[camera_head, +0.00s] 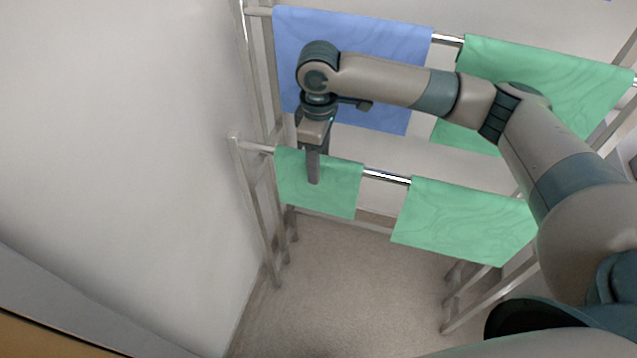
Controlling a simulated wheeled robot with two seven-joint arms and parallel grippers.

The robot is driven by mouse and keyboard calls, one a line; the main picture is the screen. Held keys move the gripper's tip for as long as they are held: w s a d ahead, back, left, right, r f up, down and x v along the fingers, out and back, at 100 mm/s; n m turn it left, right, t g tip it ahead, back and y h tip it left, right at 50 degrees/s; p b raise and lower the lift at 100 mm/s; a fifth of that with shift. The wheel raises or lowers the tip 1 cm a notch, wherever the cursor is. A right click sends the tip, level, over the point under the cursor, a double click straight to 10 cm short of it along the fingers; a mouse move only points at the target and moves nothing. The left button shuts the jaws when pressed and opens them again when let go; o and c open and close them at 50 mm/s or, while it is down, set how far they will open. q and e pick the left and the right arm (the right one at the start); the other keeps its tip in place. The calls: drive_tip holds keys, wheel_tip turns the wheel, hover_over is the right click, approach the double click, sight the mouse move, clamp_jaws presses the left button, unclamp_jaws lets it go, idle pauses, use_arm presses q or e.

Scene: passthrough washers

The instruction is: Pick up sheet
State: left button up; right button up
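My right arm comes in from the right. Its gripper (313,170) points down at the small green sheet (341,192) at the left of the lower rail. One finger shows in front of this sheet, near its top edge; the other finger is hidden, so I cannot tell whether the gripper is open or shut on the cloth. A wider green sheet (462,218) hangs to the right on the same rail. A blue sheet (385,50) and another green sheet (560,80) hang on the upper rail, partly covered by my arm. My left gripper is out of view.
The sheets hang on a metal rack with an upper rail (447,39) and a lower rail (386,176). A rack post (262,215) stands close to the white wall (120,130) on the left. The floor (340,290) in front of the rack is clear.

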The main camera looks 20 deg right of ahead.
idle(0.3)
clamp_jaws()
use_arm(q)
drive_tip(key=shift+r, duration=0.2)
use_arm(e)
drive_tip(key=shift+r, duration=0.2)
